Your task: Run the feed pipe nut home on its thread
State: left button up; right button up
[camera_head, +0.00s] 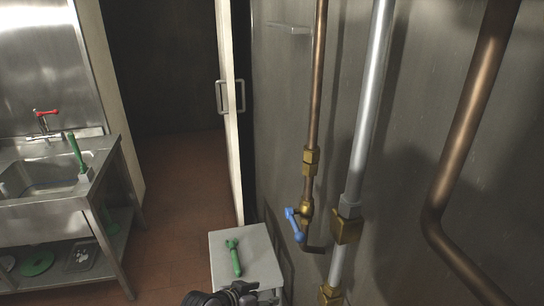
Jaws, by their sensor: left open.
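Brass nuts show on two upright pipes at the wall. One brass nut (311,161) is on the thin copper pipe (318,80), above a brass valve with a blue lever (293,224). I cannot tell which is the feed pipe nut; no thread is clear. My left gripper (240,292) is open at the bottom edge, partly cut off, below and left of the nuts, touching none. My right gripper is out of view.
A green wrench (234,258) lies on a small grey stand (262,262) just beyond my left gripper. A thick brown pipe (465,140) bends at the right. A steel sink bench (60,205) stands at the left. The red floor (180,190) between is clear.

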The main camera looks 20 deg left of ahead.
pick_arm(q)
notch_tip(320, 180, up, 25)
jog(key=d+m+t+h+p, duration=0.2)
jog(key=m+t+h+p, duration=0.1)
jog(key=m+t+h, duration=0.2)
jog(key=t+h, duration=0.1)
send_near(305, 157)
jog(key=x, duration=0.9)
jog(key=shift+w+d+r, duration=0.1)
jog(key=shift+w+d, duration=0.15)
jog(key=shift+w, duration=0.1)
jog(key=shift+c, duration=0.4)
grip_shut()
jog(key=m+g+h, duration=0.2)
jog(key=m+g, duration=0.2)
jog(key=g, duration=0.2)
jog(key=w+m+g+h, duration=0.1)
jog(key=m+g+h, duration=0.2)
jog(key=m+g, duration=0.2)
jog(key=w+a+m+g+h, duration=0.1)
jog(key=m+g+h, duration=0.1)
jog(key=m+g, duration=0.2)
jog(key=shift+g+h, duration=0.4)
jog(key=shift+g, duration=1.5)
jog(key=shift+o, duration=0.3)
grip_release()
jog(key=shift+d, duration=0.1)
